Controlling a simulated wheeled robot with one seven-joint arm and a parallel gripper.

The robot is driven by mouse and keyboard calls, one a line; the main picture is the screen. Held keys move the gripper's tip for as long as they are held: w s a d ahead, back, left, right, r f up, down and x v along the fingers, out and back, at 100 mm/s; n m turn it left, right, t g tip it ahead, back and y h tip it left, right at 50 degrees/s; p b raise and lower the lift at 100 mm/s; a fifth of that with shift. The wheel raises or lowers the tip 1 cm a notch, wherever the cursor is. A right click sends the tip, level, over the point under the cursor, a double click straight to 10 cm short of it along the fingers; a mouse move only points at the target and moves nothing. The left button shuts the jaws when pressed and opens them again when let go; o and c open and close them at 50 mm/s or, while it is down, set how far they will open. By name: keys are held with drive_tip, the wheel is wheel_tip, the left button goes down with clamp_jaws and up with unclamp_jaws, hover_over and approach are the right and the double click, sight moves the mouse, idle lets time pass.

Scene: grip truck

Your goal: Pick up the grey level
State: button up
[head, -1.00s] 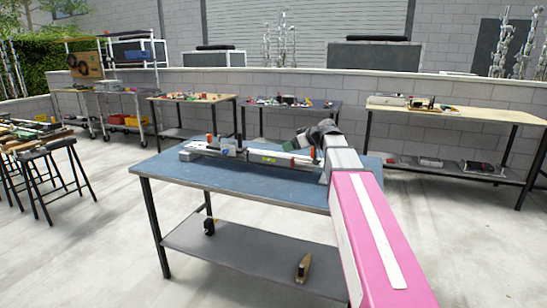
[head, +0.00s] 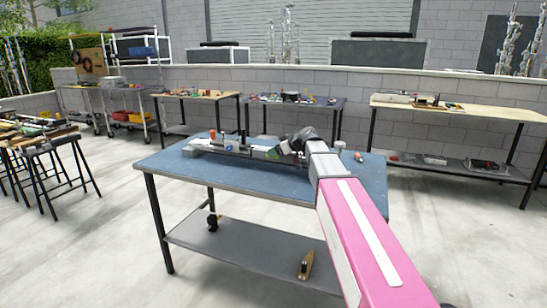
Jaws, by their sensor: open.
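A long, low grey bar, which looks like the grey level (head: 243,151), lies on the blue table top (head: 215,178), with a small green patch near its right end. Small items crowd around it, so its exact outline is hard to tell. My gripper (head: 284,151) is over the table at the bar's right end, small and partly hidden by my dark wrist. Its jaws are open, with nothing seen held. I cannot tell whether they touch the bar or stand around it.
A small orange-topped item (head: 212,135) and a blue item (head: 229,149) are by the bar. A small orange-ended item (head: 358,157) lies at the table's right. The front of the table top is clear. A lower shelf (head: 240,247) holds a few items. Other benches stand behind.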

drive_tip(key=c, duration=1.2)
drive_tip(key=shift+w, duration=0.1)
